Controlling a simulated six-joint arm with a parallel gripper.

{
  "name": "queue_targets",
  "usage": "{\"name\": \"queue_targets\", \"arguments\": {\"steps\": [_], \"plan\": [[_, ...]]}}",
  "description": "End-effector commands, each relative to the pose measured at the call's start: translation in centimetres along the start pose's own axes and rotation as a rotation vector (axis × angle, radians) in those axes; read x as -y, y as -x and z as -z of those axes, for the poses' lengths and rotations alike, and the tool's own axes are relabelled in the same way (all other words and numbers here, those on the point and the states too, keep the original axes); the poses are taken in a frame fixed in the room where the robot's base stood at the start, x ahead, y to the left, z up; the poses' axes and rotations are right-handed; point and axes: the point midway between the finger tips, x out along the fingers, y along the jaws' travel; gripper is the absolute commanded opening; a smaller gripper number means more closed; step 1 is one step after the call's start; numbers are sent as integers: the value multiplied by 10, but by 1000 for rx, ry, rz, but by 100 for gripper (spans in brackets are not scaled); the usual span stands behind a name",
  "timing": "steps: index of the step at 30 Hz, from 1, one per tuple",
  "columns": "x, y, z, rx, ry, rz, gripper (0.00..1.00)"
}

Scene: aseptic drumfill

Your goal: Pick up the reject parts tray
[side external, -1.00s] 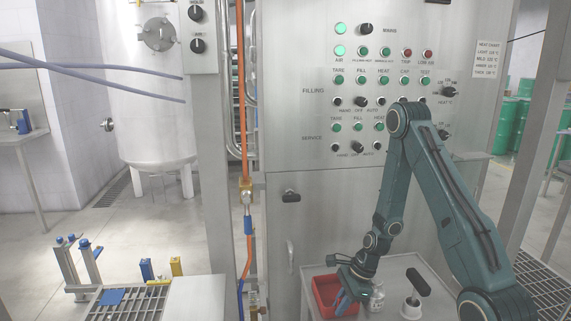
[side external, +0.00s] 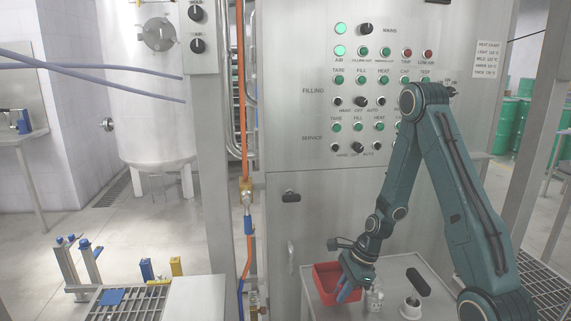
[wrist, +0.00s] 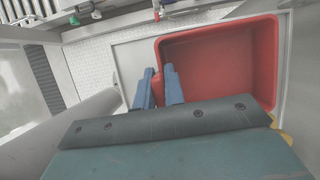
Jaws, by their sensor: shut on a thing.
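The reject parts tray is a red open box (side external: 324,278), in front of the steel cabinet in the side view. My gripper (side external: 345,292) points down at its right side, with blue fingers. In the wrist view the tray (wrist: 225,65) fills the upper right, and its visible inside looks empty. The two fingers of my gripper (wrist: 159,88) are shut on the tray's near left wall, one on each side. The tray looks raised off the grey bench top and roughly level. The tray's underside is hidden.
A small clear jar (side external: 374,301) stands just right of the tray on the bench top (side external: 392,268). A white pot (side external: 410,308) and a black-handled thing (side external: 418,282) stand farther right. The steel control cabinet (side external: 340,215) rises close behind.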

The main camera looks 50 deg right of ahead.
Motion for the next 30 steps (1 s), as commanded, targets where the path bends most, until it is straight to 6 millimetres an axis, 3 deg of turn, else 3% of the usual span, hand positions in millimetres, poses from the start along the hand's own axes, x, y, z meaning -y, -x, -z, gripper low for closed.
{"name": "queue_targets", "arguments": {"steps": [21,30], "plan": [[1,103,-43,1,1,7,0],[1,133,-55,1,0,3,0]]}}
